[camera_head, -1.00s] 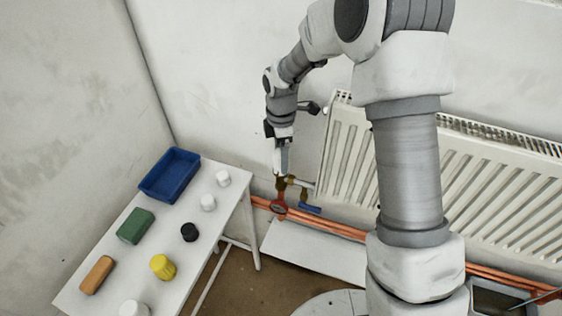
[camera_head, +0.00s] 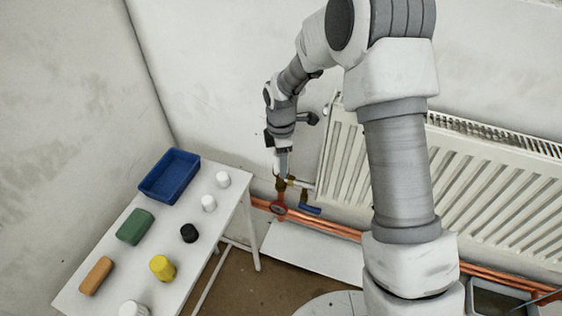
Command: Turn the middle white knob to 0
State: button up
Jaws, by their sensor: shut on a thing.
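My gripper (camera_head: 281,177) points down at the brass valve (camera_head: 281,186) by the left end of the radiator. It is shut on the knob at the top of this valve. The knob is mostly hidden by the fingers, and its marks and setting cannot be read. A blue lever (camera_head: 310,209) and a red round part (camera_head: 278,208) sit just below the valve. No other white knob shows on the radiator; my arm covers part of it.
The white radiator (camera_head: 480,180) is behind my arm, with copper pipes (camera_head: 345,231) below. The white table (camera_head: 228,228) at left holds a blue tray (camera_head: 183,157), two small white pieces (camera_head: 223,179) (camera_head: 208,203), a black piece (camera_head: 188,232) and a yellow piece (camera_head: 162,267).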

jog(key=shift+c, duration=0.7)
